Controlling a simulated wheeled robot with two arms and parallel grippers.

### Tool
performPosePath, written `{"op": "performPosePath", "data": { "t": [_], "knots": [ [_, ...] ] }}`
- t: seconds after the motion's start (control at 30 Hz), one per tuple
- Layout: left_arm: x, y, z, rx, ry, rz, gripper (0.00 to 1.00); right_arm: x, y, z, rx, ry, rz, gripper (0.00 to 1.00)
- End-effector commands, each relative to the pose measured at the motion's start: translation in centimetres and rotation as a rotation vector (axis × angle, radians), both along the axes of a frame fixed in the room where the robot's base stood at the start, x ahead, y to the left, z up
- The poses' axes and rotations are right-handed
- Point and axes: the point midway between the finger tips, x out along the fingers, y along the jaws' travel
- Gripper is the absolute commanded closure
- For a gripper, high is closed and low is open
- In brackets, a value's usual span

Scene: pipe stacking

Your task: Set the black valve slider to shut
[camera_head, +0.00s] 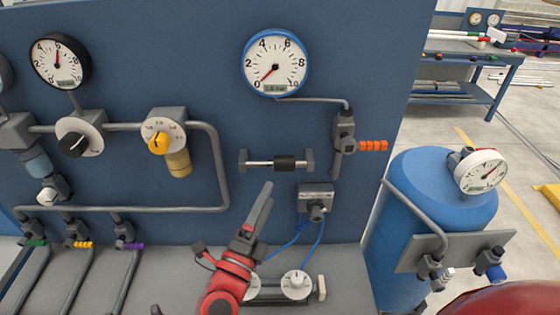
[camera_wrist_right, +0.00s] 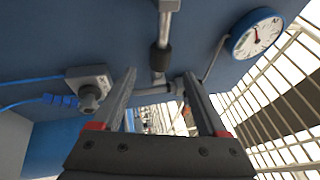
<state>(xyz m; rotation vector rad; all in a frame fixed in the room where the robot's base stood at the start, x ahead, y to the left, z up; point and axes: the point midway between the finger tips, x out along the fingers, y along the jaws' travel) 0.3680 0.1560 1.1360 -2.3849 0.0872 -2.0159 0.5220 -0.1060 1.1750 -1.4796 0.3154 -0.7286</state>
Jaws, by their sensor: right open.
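The black valve slider (camera_head: 286,163) sits right of the middle on a short horizontal metal rail (camera_head: 258,163) between two grey end brackets on the blue panel. In the right wrist view the black slider (camera_wrist_right: 160,57) shows beyond the fingers, with its rail running away from the camera's lower middle toward the top. My right gripper (camera_head: 267,188) is below the rail in the head view, its fingers pointing up. The two fingers (camera_wrist_right: 158,85) are apart with nothing between them, and they do not appear to touch the slider. My left gripper is not in view.
A white gauge with a blue rim (camera_head: 275,62) is above the slider. A valve with an orange handle (camera_head: 373,146) is to its right. A grey box (camera_head: 316,197) with blue hoses is below. A yellow knob (camera_head: 158,143) and pipes are left, a blue tank (camera_head: 415,190) right.

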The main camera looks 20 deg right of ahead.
Motion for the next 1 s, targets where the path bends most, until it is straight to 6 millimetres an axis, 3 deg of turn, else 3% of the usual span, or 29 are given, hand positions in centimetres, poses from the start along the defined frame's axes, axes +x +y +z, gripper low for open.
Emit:
{"op": "performPosePath", "data": {
  "t": [0.2,0.4,0.8,0.87,1.0],
  "knots": [
    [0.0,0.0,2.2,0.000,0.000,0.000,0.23,3.7,-3.3,1.7,-0.002,0.000,-0.008,0.24],
    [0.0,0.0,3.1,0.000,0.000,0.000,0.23,5.9,-4.9,2.2,-0.003,-0.001,-0.002,0.24],
    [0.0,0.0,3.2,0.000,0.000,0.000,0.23,6.7,-5.5,2.1,-0.001,0.000,0.000,0.24],
    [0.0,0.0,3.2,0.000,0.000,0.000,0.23,6.7,-5.5,2.1,-0.001,0.000,0.000,0.31],
    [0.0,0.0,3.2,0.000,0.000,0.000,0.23,6.7,-5.5,2.1,-0.002,-0.001,0.000,0.56]
  ]
}}
